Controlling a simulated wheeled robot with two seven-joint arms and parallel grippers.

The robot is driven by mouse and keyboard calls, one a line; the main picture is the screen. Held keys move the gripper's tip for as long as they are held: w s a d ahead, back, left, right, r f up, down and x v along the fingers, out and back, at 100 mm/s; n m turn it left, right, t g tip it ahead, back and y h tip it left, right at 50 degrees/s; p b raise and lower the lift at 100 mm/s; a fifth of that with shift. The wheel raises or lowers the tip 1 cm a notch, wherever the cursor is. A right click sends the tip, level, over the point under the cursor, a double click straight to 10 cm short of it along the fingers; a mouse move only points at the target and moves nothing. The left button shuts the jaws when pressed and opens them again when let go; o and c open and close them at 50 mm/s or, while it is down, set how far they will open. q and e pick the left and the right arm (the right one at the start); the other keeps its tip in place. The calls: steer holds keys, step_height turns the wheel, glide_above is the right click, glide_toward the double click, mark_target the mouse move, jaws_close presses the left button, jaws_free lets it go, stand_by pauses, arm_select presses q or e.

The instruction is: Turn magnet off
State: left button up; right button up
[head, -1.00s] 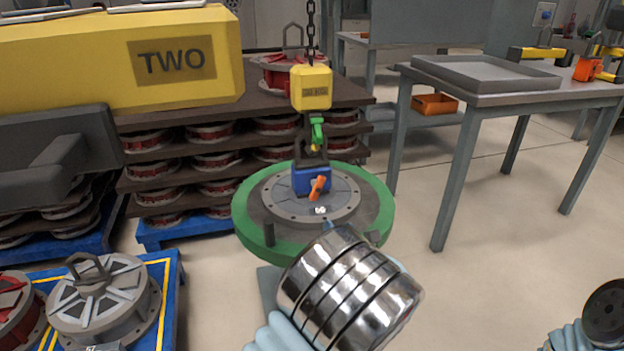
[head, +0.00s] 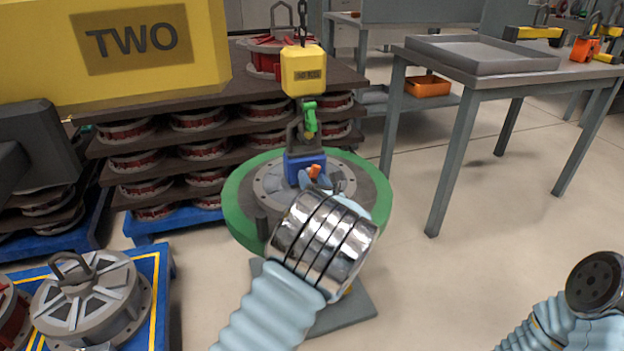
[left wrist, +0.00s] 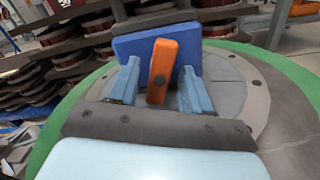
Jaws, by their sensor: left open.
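The blue magnet (head: 303,166) sits on the grey round lid on the green-rimmed round stand (head: 240,205). Its orange lever (head: 314,171) is on the near face and also shows in the left wrist view (left wrist: 162,66), tilted slightly right at the top. The magnet hangs under the green hook (head: 309,120) and yellow hoist block (head: 303,70). My left gripper (left wrist: 160,88) is open, one finger on each side of the lever, with gaps visible. In the head view my left wrist hides most of it. My right arm is at the lower right; its gripper does not show.
A yellow beam marked TWO (head: 130,40) is at the upper left. A blue pallet (head: 160,290) with a grey round part (head: 90,300) is at the lower left. A grey table with a tray (head: 480,55) stands at the right. The floor between is clear.

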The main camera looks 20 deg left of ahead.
arm_select(q)
steer(key=shift+w+a, duration=0.35)
steer(key=shift+w, duration=0.2)
jaws_close()
steer(key=n+b, duration=0.1)
steer(key=b, duration=0.1)
steer(key=n+b, duration=0.1)
steer(key=n, duration=0.1)
steer(key=shift+f+b, duration=0.35)
steer(key=shift+b, duration=0.05)
steer(key=shift+r+n+b, duration=0.25)
steer(key=shift+n+b, duration=0.15)
steer(key=shift+n, duration=0.3)
steer(key=shift+r, duration=0.15)
